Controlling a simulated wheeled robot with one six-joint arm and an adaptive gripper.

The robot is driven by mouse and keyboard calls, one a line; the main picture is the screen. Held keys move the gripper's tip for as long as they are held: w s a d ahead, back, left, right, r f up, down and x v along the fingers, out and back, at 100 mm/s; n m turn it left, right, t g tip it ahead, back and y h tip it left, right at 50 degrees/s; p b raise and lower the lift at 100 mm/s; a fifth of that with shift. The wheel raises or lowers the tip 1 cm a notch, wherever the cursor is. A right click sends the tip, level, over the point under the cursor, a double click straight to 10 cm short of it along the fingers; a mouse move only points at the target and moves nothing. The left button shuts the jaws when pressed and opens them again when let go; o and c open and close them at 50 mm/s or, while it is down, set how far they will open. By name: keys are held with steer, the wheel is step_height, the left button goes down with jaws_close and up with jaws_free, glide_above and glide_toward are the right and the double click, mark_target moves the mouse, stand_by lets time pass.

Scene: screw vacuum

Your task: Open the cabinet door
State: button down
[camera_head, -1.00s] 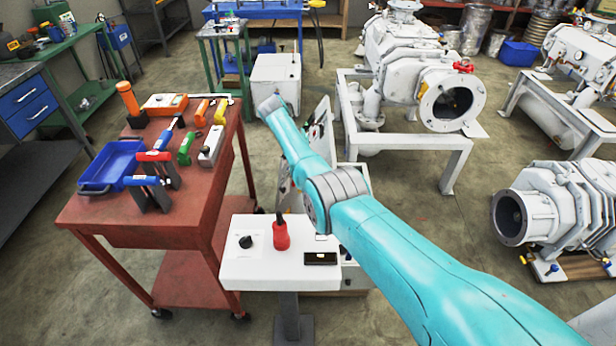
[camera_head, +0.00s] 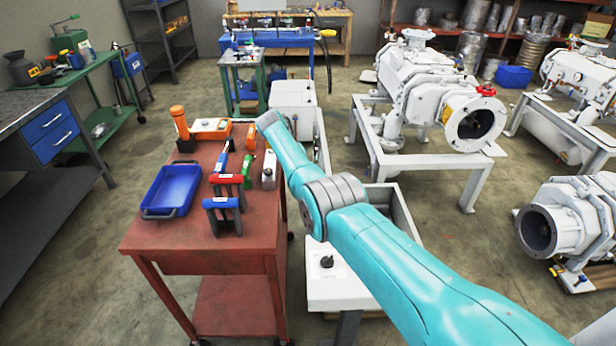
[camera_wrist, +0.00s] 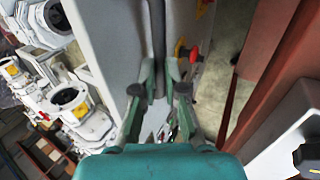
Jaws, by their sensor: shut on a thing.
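The cabinet door shows in the wrist view as a pale grey panel (camera_wrist: 112,40). A dark strip runs up from between my fingers beside it, and a red and yellow knob (camera_wrist: 192,52) sits to its right. My gripper (camera_wrist: 160,92) has one finger on each side of this strip and is shut on the door, though the exact contact is hard to make out. In the head view my own arm hides my gripper and much of the door. A grey, box-like cabinet body (camera_head: 403,212) shows partly to the right of my arm.
A red tool cart (camera_head: 190,235) with a blue tray (camera_head: 171,190) and several tools stands close at the left. A white stand (camera_head: 330,290) is near the front, partly behind my arm. White pumps (camera_head: 430,85) on frames stand right. Open floor lies between.

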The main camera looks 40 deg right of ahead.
steer(key=shift+s+a+f, duration=0.1)
steer(key=shift+s+f, duration=0.05)
steer(key=shift+f, duration=0.4)
steer(key=shift+s+f, duration=0.15)
steer(key=shift+f, duration=0.4)
steer(key=c, duration=1.6)
jaws_free()
steer(key=o, duration=0.4)
steer(key=shift+w+d+f, duration=0.2)
steer(key=shift+d+f, duration=0.05)
steer(key=shift+f, duration=0.05)
steer(key=shift+r, duration=0.25)
steer(key=shift+w+a+r, duration=0.1)
steer(key=shift+r, duration=0.05)
steer(key=v, duration=1.1)
steer(key=shift+w+a+r, duration=0.1)
steer(key=shift+w+r, duration=0.05)
steer(key=shift+r, duration=0.15)
